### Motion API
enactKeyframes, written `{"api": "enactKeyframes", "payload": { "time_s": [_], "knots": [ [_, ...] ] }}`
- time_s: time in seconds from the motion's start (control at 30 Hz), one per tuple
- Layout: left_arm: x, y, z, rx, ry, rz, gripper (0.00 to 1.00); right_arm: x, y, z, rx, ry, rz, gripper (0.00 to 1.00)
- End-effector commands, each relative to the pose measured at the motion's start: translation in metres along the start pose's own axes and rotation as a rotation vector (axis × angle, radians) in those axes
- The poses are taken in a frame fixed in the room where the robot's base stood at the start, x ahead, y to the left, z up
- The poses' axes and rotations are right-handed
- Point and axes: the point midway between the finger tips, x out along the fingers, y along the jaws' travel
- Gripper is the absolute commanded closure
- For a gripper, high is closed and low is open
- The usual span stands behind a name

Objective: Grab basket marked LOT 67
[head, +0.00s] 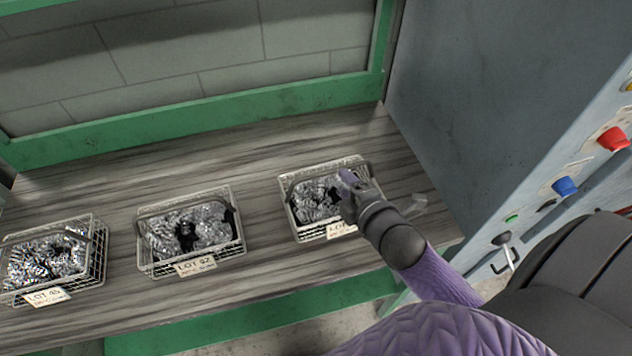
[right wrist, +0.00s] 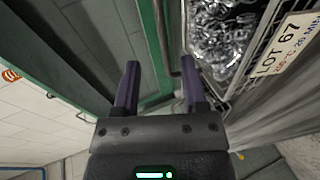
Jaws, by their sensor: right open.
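The basket marked LOT 67 (head: 287,200) is the rightmost wire basket on the wooden bench in the head view, filled with shiny metal springs. Its tag is partly hidden there by my right arm, but reads LOT 67 (right wrist: 285,50) in the right wrist view. My right gripper (head: 349,179) is over the basket's right side, near its dark handle. My left gripper is not in view.
A green frame (head: 200,118) runs along the back. A grey machine cabinet (head: 470,100) with coloured buttons stands to the right. Bare bench (head: 262,190) separates the baskets.

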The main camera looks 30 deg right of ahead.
Motion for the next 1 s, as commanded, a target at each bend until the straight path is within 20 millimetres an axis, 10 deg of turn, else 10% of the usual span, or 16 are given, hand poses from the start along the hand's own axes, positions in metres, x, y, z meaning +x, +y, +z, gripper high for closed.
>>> {"api": "enactKeyframes", "payload": {
  "time_s": [0.33,0.63,0.9,1.0],
  "knots": [
    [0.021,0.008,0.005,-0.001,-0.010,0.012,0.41,0.064,-0.004,0.000,0.003,0.000,-0.001,0.45],
    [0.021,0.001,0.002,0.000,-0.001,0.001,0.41,0.072,-0.003,-0.001,0.004,0.000,-0.004,0.45],
    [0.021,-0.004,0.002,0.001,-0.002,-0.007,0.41,0.072,-0.003,-0.001,0.004,0.000,-0.003,1.00],
    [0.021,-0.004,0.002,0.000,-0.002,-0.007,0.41,0.072,-0.003,-0.001,0.004,0.000,-0.004,1.00]
  ]
}}
